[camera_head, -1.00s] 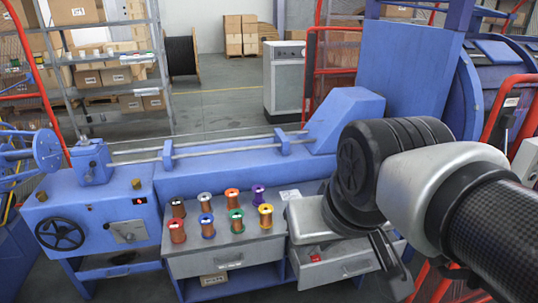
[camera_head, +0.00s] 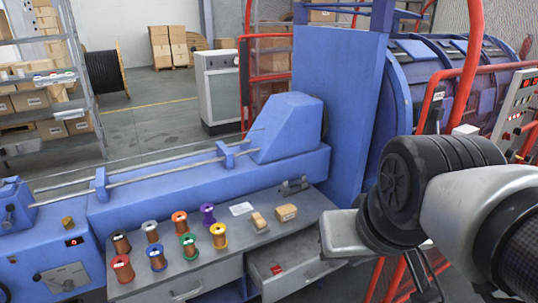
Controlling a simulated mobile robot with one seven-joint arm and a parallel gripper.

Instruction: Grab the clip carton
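Two small brown cartons, one at left (camera_head: 259,221) and one at right (camera_head: 286,212), stand on the right part of the grey bench top (camera_head: 215,265). Their labels are too small to read, so I cannot tell which is the clip carton. My gripper (camera_head: 430,288) is at the lower right, pointing down, to the right of the bench and apart from both cartons. Its dark fingers are partly hidden by my arm and cut off by the frame edge, so their opening is unclear.
Several colored wire spools (camera_head: 157,256) stand left of the cartons. A white label (camera_head: 241,209) lies behind them. An open drawer (camera_head: 290,270) holding a small red item (camera_head: 277,268) juts out in front. The blue machine (camera_head: 330,110) rises behind; red rails (camera_head: 462,70) stand at right.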

